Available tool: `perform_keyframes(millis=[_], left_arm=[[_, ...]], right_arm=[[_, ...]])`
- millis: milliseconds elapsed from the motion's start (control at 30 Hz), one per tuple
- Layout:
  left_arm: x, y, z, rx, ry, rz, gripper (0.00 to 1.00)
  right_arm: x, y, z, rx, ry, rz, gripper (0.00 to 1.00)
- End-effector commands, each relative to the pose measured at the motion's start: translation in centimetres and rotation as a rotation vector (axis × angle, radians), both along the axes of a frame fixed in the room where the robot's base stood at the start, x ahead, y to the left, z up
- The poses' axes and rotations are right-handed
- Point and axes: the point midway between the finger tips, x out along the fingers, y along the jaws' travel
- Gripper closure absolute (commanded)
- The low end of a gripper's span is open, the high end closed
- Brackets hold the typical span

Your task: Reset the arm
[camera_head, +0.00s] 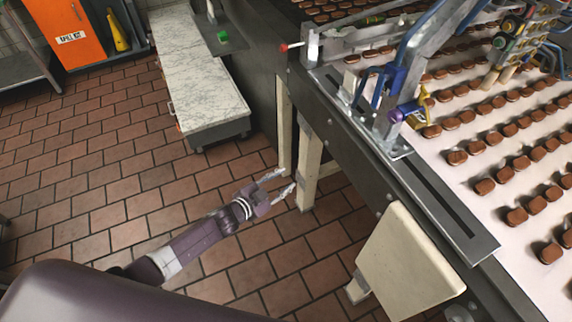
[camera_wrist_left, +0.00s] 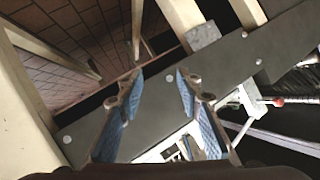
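My left arm comes in from the left in the head view and reaches over the tiled floor. Its gripper (camera_head: 282,184) is open and empty, with its fingers pointing toward the cream-coloured legs of the conveyor. In the left wrist view the two blue-padded fingers of the left gripper (camera_wrist_left: 157,84) stand apart with nothing between them. The dark side rail of the conveyor (camera_wrist_left: 225,65) shows beyond the fingertips. My right gripper shows in neither view.
The conveyor (camera_head: 470,210) carries many rows of brown biscuits on the right. Its cream legs (camera_head: 308,168) and a cream panel (camera_head: 405,262) stand near the gripper. A marble-topped bench (camera_head: 200,70) and an orange cabinet (camera_head: 66,30) stand behind. The floor (camera_head: 100,190) at left is clear.

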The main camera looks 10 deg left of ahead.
Motion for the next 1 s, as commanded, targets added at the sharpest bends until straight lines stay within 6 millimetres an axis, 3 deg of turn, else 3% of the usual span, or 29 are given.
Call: perform_keyframes(millis=[267,367,467,567,700,767,900,1000], left_arm=[[-0.3,0.3,-0.7,0.0,0.014,0.011,0.67],[-1.8,1.5,-3.6,0.002,0.075,0.06,0.67],[-4.9,3.7,-8.5,0.006,0.184,0.144,0.67],[-9.6,6.0,-14.1,0.014,0.318,0.241,0.67],[-17.6,8.6,-21.0,0.027,0.506,0.363,0.67],[-21.4,9.4,-23.5,0.033,0.587,0.41,0.67],[-30.9,10.6,-28.4,0.048,0.773,0.508,0.67],[-37.9,11.0,-30.8,0.057,0.9,0.57,0.67]], right_arm=[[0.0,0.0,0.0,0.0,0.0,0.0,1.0],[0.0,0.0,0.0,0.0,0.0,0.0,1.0],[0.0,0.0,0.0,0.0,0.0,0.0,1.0],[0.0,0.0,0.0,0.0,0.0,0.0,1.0],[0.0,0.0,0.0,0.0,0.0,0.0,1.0],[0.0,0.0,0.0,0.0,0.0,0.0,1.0],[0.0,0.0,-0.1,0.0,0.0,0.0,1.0],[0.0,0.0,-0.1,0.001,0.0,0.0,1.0]])
